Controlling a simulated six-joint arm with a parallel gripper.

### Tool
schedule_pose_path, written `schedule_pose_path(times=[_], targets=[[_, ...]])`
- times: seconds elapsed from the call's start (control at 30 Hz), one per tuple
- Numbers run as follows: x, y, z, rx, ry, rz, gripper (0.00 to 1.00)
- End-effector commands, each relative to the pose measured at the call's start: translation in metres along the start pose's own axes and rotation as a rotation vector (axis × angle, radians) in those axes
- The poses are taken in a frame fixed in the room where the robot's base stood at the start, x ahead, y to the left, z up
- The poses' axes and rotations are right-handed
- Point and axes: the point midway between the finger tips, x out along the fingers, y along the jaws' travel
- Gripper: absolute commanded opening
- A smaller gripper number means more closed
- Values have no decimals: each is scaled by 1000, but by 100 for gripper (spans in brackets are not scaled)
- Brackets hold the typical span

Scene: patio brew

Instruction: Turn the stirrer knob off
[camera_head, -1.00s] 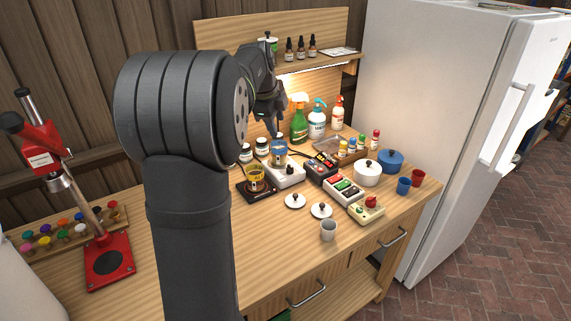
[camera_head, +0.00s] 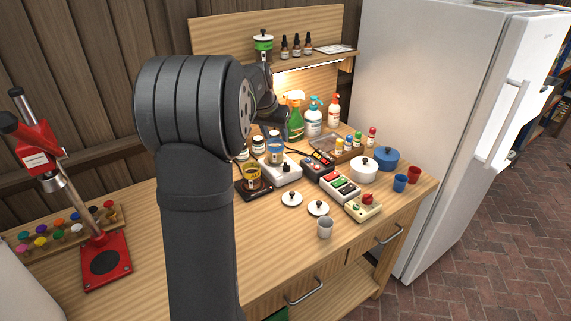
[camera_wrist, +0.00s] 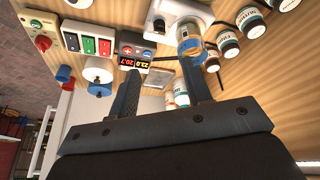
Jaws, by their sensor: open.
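In the wrist view the stirrer (camera_wrist: 188,14) is at the top, with the knob (camera_wrist: 158,26) left of the beaker (camera_wrist: 189,42). The knob's exact angle is too small to tell. My gripper (camera_wrist: 160,66) is open and empty, its fingers apart. In the head view it hangs above and behind the stirrer, partly hidden by my arm.
A black controller (camera_head: 318,166) with a lit display and a box of coloured switches (camera_head: 340,187) stand right of the stirrer. An amber beaker on a dark plate (camera_head: 256,193) is to its left. Bottles stand behind.

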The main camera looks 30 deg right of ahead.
Motion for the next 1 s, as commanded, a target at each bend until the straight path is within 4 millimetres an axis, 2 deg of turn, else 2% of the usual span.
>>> schedule_pose_path(times=[0.6, 0.8, 1.0], targets=[[127, 0, 1, 3, -2, 1, 45], [155, 0, 0, 3, -1, 0, 45], [166, 0, 0, 4, 2, -1, 45]])
